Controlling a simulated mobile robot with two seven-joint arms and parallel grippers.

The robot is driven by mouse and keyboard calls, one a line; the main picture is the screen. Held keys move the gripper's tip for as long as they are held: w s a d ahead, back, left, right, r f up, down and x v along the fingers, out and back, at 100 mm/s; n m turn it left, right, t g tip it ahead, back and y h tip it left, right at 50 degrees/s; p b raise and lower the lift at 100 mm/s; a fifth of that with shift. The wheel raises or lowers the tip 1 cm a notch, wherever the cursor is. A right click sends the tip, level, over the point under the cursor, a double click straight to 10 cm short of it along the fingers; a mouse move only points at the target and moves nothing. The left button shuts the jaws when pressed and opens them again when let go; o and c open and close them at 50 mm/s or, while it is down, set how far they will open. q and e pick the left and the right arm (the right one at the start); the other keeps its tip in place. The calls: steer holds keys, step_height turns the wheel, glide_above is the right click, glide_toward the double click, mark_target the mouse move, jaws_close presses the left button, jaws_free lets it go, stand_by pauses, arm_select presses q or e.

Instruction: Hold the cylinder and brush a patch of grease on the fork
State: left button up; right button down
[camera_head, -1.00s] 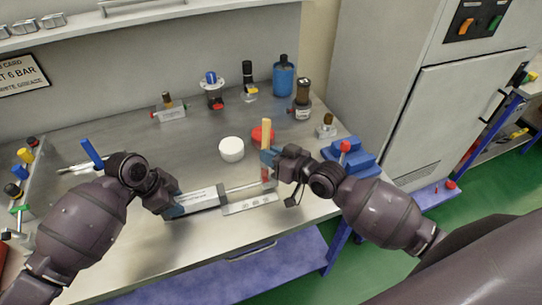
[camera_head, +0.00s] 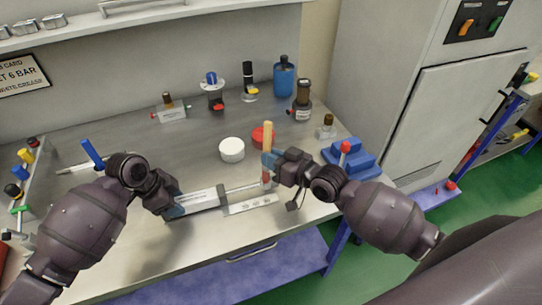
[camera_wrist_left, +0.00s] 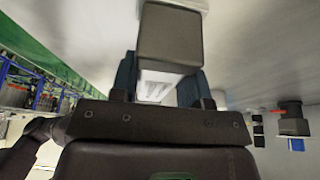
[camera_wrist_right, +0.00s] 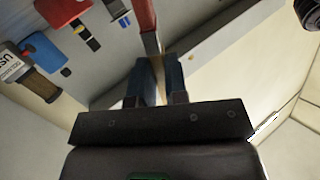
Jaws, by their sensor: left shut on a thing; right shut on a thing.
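The cylinder (camera_head: 205,199) is a pale body with a thin rod (camera_head: 240,187) pointing right, above the bench front. My left gripper (camera_head: 174,209) is shut on its left end; in the left wrist view the dark end block (camera_wrist_left: 169,38) sits between the fingers. My right gripper (camera_head: 268,161) is shut on the brush (camera_head: 267,136), held upright by its wooden handle. The brush's red lower part (camera_head: 266,178) is at the rod's right end, where the fork is too small and hidden to make out. I cannot tell whether they touch, nor see any grease.
A white tub (camera_head: 232,150) and a red disc (camera_head: 262,137) stand behind the rod. A flat plate (camera_head: 249,205) lies below the rod. A blue block (camera_head: 349,158) is at the right edge. Bottles and fittings stand along the back, including a blue bottle (camera_head: 284,77).

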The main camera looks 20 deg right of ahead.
steer(key=shift+s+f, duration=0.1)
steer(key=shift+s, duration=0.25)
steer(key=shift+w, duration=0.1)
steer(key=shift+w, duration=0.4)
steer(key=shift+w, duration=0.1)
steer(key=shift+w+r, duration=0.2)
steer(key=shift+w, duration=0.25)
steer(key=shift+s, duration=0.2)
steer(key=shift+s+f, duration=0.1)
steer(key=shift+s, duration=0.25)
steer(key=shift+s, duration=0.15)
steer(key=shift+s, duration=0.35)
